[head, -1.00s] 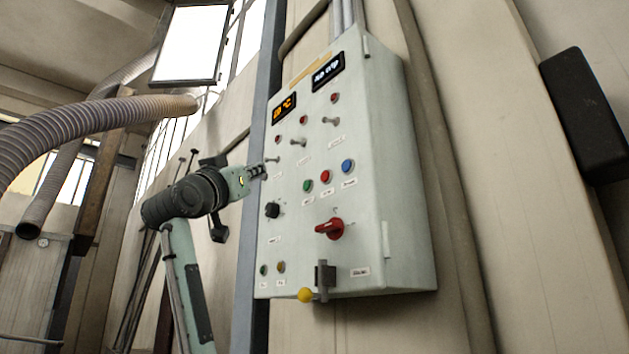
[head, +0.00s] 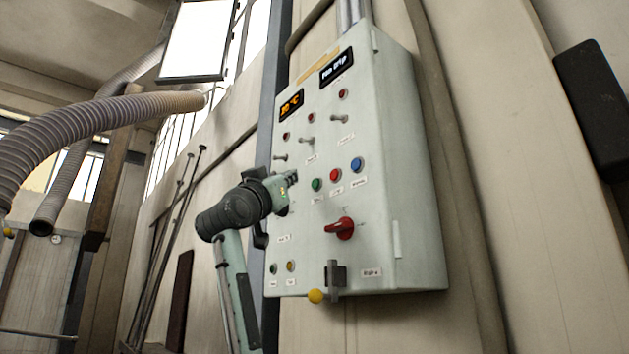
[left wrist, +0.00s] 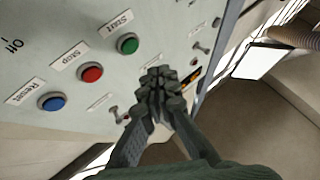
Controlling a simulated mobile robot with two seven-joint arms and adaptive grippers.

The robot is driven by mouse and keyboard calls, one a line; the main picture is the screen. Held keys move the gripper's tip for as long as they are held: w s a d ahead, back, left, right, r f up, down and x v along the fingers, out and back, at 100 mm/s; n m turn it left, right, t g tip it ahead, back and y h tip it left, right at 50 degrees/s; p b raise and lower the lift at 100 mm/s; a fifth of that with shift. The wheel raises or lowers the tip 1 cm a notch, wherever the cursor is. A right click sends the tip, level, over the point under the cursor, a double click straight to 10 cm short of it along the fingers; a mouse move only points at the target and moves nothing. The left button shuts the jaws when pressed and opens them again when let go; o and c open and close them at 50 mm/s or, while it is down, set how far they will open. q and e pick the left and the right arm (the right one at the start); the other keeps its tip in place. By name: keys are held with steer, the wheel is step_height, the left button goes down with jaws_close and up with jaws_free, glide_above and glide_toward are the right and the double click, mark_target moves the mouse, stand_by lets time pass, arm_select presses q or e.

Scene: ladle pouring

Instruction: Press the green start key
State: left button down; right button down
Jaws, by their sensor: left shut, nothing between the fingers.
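The green start key (head: 317,184) is a round button on the pale control box (head: 405,190) on the wall. It also shows in the left wrist view (left wrist: 127,43), with a "Start" label above it. My left gripper (head: 292,178) is shut and empty, a little to the left of the green key in the head view. In the left wrist view its closed fingertips (left wrist: 158,78) are below and right of the key, with a visible gap in the picture. I cannot tell how far they are from the panel. My right gripper is not in view.
A red stop button (head: 335,174) and a blue reset button (head: 357,164) sit beside the green key. A red rotary handle (head: 340,228) and a yellow-knobbed lever (head: 316,296) are lower. Toggle switches (head: 308,140) stick out above. A ribbed hose (head: 90,118) hangs at left.

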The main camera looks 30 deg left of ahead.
mark_target(316, 184)
arm_select(q)
steer(key=shift+w+d, duration=0.3)
steer(key=shift+w, duration=0.4)
steer(key=shift+w+d, duration=0.3)
steer(key=shift+w, duration=0.4)
stand_by(0.4)
steer(key=shift+w+d, duration=0.15)
steer(key=shift+w, duration=0.25)
steer(key=shift+w+d, duration=0.15)
steer(key=shift+w, duration=0.2)
stand_by(0.9)
steer(key=shift+s+a+b, duration=0.3)
steer(key=shift+s+b, duration=0.05)
steer(key=shift+s, duration=0.35)
